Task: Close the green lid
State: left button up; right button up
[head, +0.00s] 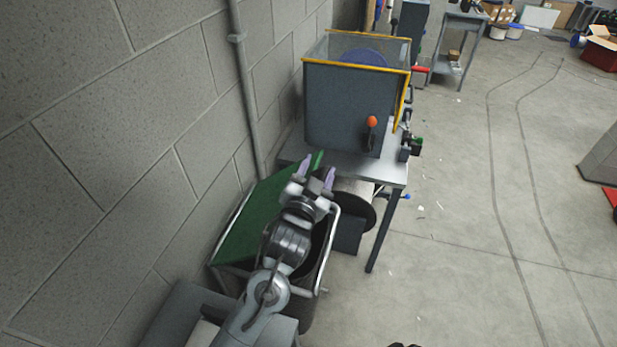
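The green lid (252,222) stands tilted up, leaning toward the block wall, on a dark bin with a pale tubular frame (325,255). The bin's dark opening shows partly to the right of the lid. My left gripper (317,176) is above the bin, near the lid's upper right end. Its two purple fingers are apart, with nothing clearly held between them. A narrow green strip shows just beyond the fingers. I cannot tell whether they touch the lid. My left arm hides part of the bin and the lid's right edge. My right gripper is not in view.
A metal table (385,171) carries a large grey machine box (340,110) with yellow edges and an orange-knobbed lever, just beyond the bin. A dark round-ended cylinder (357,210) is under the table. The block wall (75,130) closes the left side. Open floor (470,260) lies to the right.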

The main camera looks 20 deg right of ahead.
pick_arm(q)
jog(key=s+d+r, duration=0.5)
jog(key=s+d, duration=0.1)
jog(key=d, duration=0.1)
jog(key=shift+s+r, duration=0.35)
jog(key=shift+d, duration=0.1)
